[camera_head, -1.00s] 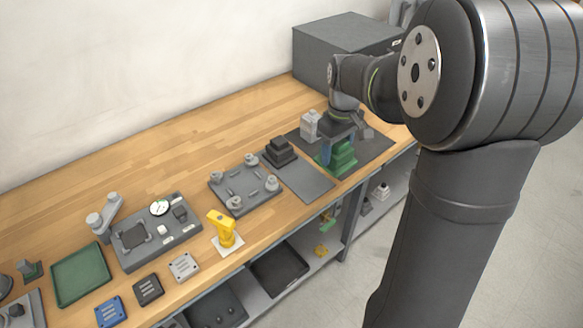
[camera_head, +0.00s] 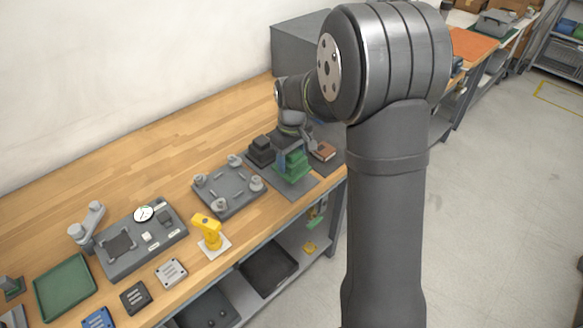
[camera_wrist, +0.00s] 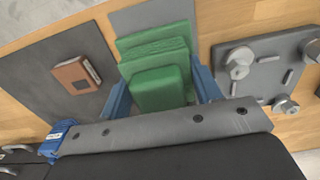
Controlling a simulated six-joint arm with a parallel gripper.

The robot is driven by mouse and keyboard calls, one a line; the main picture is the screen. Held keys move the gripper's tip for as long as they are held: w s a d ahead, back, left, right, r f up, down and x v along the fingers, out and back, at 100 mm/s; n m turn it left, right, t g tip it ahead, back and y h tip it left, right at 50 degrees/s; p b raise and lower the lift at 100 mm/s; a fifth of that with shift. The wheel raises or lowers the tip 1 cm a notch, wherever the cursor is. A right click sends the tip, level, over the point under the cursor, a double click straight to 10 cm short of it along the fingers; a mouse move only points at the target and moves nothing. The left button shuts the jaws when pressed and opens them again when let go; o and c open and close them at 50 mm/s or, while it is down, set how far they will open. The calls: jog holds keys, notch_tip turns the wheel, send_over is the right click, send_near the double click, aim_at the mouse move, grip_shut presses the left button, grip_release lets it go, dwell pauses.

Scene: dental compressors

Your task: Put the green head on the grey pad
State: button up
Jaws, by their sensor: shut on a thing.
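The green head (camera_head: 291,167) is a stepped green block. My gripper (camera_head: 293,157) is shut on it, with its blue fingers on both sides. In the wrist view the green head (camera_wrist: 160,75) sits between the two fingers (camera_wrist: 162,95). The grey pad (camera_head: 303,190) is a flat sheet on the bench. The green head is over it in the head view. The pad (camera_wrist: 150,18) also shows beyond the head in the wrist view. I cannot tell whether the head touches the pad or hangs just above it.
A black stepped head (camera_head: 262,152) stands close to the left. A dark mat (camera_wrist: 45,85) with a brown block (camera_wrist: 77,74) lies on the other side. A grey plate with round knobs (camera_head: 228,188) and a yellow tool (camera_head: 209,230) are further left. A grey box stands behind.

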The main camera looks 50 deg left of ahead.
jog(key=shift+f, duration=2)
jog(key=o, duration=1.4)
jog(key=shift+f, duration=0.15)
notch_tip(320, 180, up, 12)
jog(key=shift+r, duration=0.15)
jog(key=shift+f, duration=4.2)
